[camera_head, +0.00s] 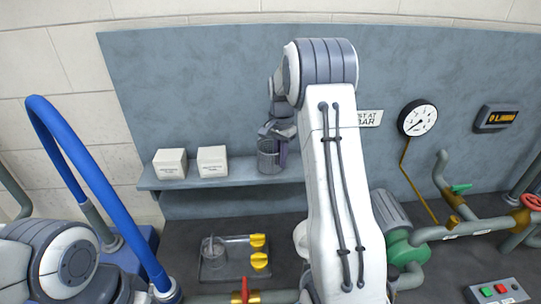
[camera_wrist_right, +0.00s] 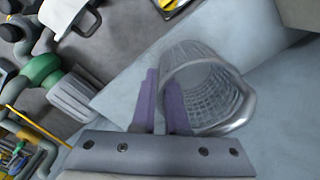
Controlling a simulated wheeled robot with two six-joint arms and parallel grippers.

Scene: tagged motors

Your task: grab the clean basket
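The wire-mesh basket (camera_head: 267,158) stands upright on the wall shelf, right of two white boxes. In the right wrist view the grey mesh basket (camera_wrist_right: 208,82) shows its open rim and inside. My right gripper (camera_head: 281,148) reaches down at the basket's right side. In the wrist view its two purple fingers (camera_wrist_right: 160,105) are a little apart at the left side of the rim, and the right finger overlaps the basket's edge. I cannot tell whether the fingers touch the wall. My left arm shows at lower left; its gripper is out of view.
Two white boxes (camera_head: 170,163) (camera_head: 212,161) sit on the shelf (camera_head: 235,177). A tray (camera_head: 218,269) with a clear beaker and yellow pieces lies on the bench below. A blue hose stand is at left; a green motor (camera_head: 399,246), pipes and a gauge are at right.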

